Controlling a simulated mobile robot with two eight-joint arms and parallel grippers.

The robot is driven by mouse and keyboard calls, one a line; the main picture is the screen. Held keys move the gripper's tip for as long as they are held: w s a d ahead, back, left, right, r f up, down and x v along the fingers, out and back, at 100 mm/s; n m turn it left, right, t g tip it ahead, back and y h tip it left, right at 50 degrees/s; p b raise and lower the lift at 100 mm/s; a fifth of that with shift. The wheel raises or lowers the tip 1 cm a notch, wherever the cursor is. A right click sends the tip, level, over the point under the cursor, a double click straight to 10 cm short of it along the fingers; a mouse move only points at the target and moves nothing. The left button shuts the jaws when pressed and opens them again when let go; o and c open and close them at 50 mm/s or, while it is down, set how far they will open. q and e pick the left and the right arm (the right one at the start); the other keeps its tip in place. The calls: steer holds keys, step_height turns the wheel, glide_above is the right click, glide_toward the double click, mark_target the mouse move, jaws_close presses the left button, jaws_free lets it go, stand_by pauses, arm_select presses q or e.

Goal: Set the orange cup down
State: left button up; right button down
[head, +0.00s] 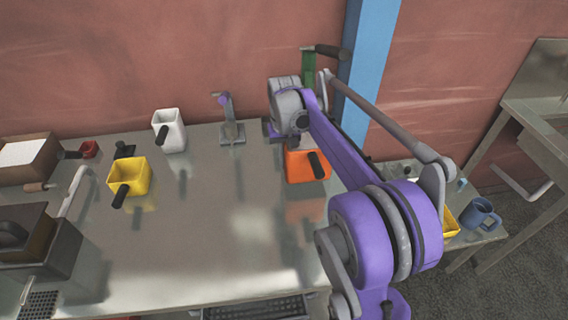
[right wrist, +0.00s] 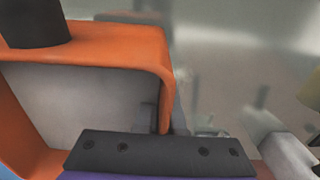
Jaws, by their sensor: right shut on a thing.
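The orange cup (head: 305,166), square with a black handle, is at the right part of the metal table, below my right gripper (head: 284,140). The gripper is shut on the cup near its rim; my arm hides part of the cup and the fingertips. In the right wrist view the orange cup (right wrist: 110,50) fills the left side, its grey inside showing, with a dark finger plate (right wrist: 160,153) across its near side. I cannot tell whether the cup's base touches the table. My left gripper is not in view.
A yellow cup (head: 130,178) and a white cup (head: 169,131) stand on the left of the table (head: 200,240). A small grey and purple stand (head: 231,130) is at the back. A blue mug (head: 480,214) is at the right. The table's middle is clear.

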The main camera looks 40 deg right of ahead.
steer(key=shift+w+d+f, duration=0.1)
steer(key=shift+w+d, duration=0.15)
steer(key=shift+w, duration=0.15)
steer(key=shift+f, duration=1.65)
steer(key=shift+f, duration=0.25)
steer(key=c, duration=1)
jaws_free()
steer(key=shift+r, duration=0.15)
step_height(320, 180, up, 12)
steer(key=shift+r+p, duration=0.1)
steer(key=shift+p, duration=0.35)
steer(key=shift+a, duration=0.1)
